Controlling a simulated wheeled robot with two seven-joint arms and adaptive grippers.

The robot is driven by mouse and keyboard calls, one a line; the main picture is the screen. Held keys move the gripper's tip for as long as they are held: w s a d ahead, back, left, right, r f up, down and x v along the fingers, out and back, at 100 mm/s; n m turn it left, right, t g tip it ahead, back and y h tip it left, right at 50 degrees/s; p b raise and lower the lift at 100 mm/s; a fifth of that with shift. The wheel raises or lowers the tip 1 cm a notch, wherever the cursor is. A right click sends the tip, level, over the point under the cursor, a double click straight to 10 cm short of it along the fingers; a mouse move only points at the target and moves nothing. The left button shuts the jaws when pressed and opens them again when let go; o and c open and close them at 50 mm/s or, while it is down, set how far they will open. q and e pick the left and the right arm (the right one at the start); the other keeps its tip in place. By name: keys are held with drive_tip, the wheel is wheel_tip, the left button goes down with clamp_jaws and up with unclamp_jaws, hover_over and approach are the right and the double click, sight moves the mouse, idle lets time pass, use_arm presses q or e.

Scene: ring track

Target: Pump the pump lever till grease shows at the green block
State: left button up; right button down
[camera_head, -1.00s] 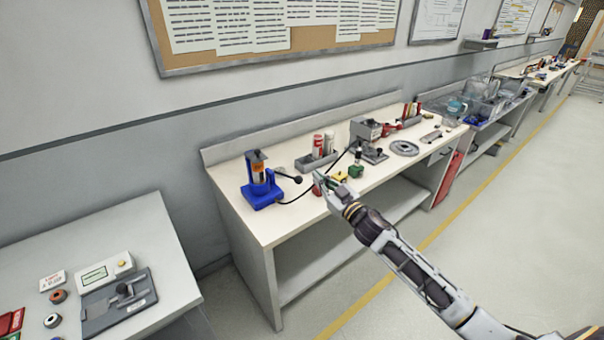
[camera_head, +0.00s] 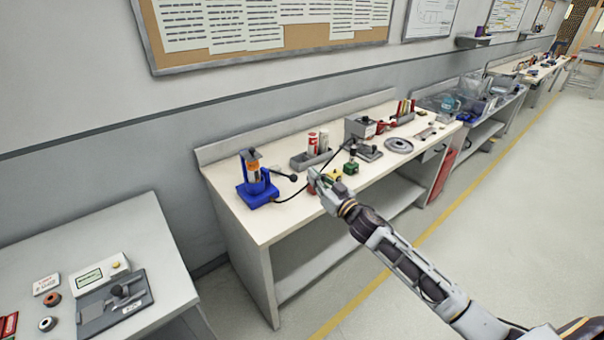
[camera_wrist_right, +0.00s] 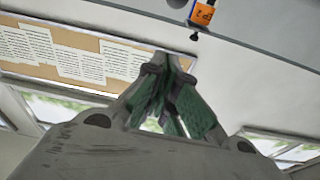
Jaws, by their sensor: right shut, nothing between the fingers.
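The blue grease pump (camera_head: 257,190) with an orange-labelled clear cylinder stands upright at the left end of the white bench. Its pump lever (camera_head: 281,174) sticks out to the right and ends in a black knob (camera_head: 293,178). The green block (camera_head: 350,168) sits farther right along the bench, beyond my gripper. My right gripper (camera_head: 312,178) is shut and empty, just right of the knob and apart from it in the picture. Its green-padded fingers meet in the wrist view (camera_wrist_right: 170,65), where the pump's orange label (camera_wrist_right: 203,13) shows at the top. Grease cannot be made out. My left gripper is out of view.
A black hose (camera_head: 300,192) runs from the pump and passes behind my gripper. Behind stand a grey tray of cartridges (camera_head: 303,163), a grey machine (camera_head: 360,128) and a round grey disc (camera_head: 399,146). A separate bench (camera_head: 150,225) is at the left.

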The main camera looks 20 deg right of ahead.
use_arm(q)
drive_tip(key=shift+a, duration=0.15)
use_arm(e)
drive_tip(key=r+p, duration=0.1)
drive_tip(key=r, duration=0.1)
hover_over(296, 177)
drive_tip(key=shift+f, duration=0.45)
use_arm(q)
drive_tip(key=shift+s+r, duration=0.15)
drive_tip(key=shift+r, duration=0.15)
use_arm(e)
drive_tip(key=shift+s+d+f, duration=0.1)
drive_tip(key=shift+s+f, duration=0.1)
drive_tip(key=shift+f, duration=0.7)
drive_tip(key=shift+s+f, duration=0.15)
drive_tip(key=shift+f, duration=0.75)
use_arm(q)
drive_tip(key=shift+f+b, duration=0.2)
drive_tip(key=shift+b, duration=0.2)
use_arm(e)
drive_tip(key=shift+f, duration=0.1)
